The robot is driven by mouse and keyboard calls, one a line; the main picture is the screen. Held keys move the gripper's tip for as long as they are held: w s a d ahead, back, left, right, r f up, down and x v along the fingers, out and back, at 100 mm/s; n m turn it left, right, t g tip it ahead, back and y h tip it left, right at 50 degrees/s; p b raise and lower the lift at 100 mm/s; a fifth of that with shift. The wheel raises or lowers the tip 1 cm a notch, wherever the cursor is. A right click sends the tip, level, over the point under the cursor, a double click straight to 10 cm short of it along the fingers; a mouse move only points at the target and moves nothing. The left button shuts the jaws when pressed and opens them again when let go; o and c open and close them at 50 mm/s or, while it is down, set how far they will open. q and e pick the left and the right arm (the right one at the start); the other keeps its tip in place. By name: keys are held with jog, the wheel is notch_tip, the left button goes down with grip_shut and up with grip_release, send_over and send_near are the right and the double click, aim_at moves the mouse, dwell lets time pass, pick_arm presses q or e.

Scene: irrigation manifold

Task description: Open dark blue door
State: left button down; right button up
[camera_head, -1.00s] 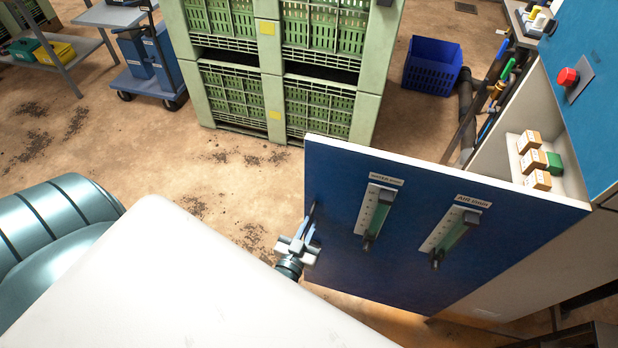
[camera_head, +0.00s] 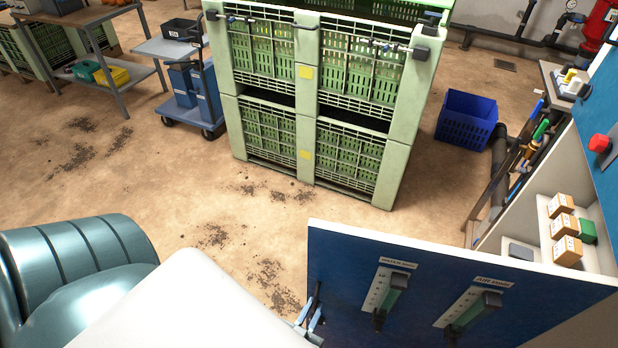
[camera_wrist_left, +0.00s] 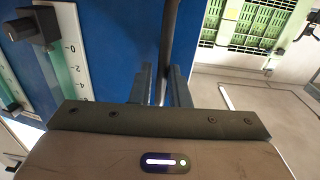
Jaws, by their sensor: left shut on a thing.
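The dark blue door (camera_head: 343,262) stands swung open from its cabinet at the lower right of the head view. It bears two flow gauges with green tubes. It also shows in the left wrist view (camera_wrist_left: 112,40). My left gripper (camera_head: 313,318) is at the door's free left edge, near the bottom of the head view. In the left wrist view its fingers (camera_wrist_left: 163,84) are shut on a dark vertical bar handle (camera_wrist_left: 170,35) beside the door's face. The lower part of the door is cut off by the picture. My right gripper is not in view.
The open cabinet holds small cardboard boxes (camera_head: 562,224) and a green box (camera_head: 587,231). A red button (camera_head: 599,143) is on the blue panel beside it. Green crates (camera_head: 310,140) and a blue basket (camera_head: 466,119) stand behind.

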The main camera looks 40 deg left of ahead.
pick_arm(q)
jog(key=c, duration=1.8)
grip_release()
jog(key=shift+w+d, duration=0.25)
jog(key=o, duration=0.3)
jog(key=shift+w+d, duration=0.15)
jog(key=shift+d, duration=0.05)
jog(key=shift+w+d, duration=0.15)
jog(key=shift+d, duration=0.2)
jog(key=shift+a, duration=0.3)
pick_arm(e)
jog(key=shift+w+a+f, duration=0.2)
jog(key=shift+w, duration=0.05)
